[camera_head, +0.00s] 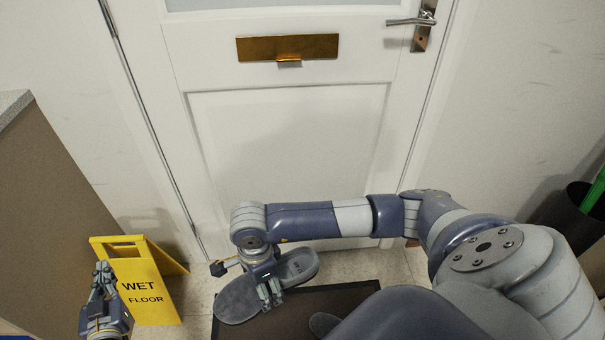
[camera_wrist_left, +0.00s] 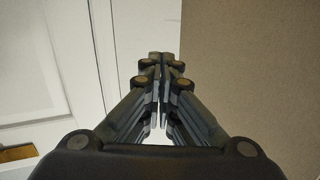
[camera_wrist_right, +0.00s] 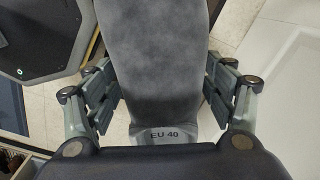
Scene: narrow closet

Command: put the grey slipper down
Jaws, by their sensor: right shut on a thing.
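The grey slipper (camera_head: 238,300) is held between the fingers of my right gripper (camera_head: 270,292), near the left end of a dark doormat (camera_head: 345,298). In the right wrist view the slipper (camera_wrist_right: 155,60) runs between the two fingers (camera_wrist_right: 160,95), with "EU 40" printed at its near end. I cannot tell how high it is above the floor. Another dark grey shape, perhaps the second slipper (camera_head: 322,323), shows on the mat, mostly hidden by my arm. My left gripper (camera_head: 104,276) is shut and empty beside the yellow sign; its fingertips meet in the left wrist view (camera_wrist_left: 160,60).
A white door (camera_head: 290,135) with a brass letter slot (camera_head: 288,47) stands ahead. A yellow wet floor sign (camera_head: 145,285) stands at the left, next to a brown cabinet (camera_head: 45,220). A dark bin (camera_head: 568,215) is at the right. Pale tiled floor (camera_head: 205,268) shows between sign and mat.

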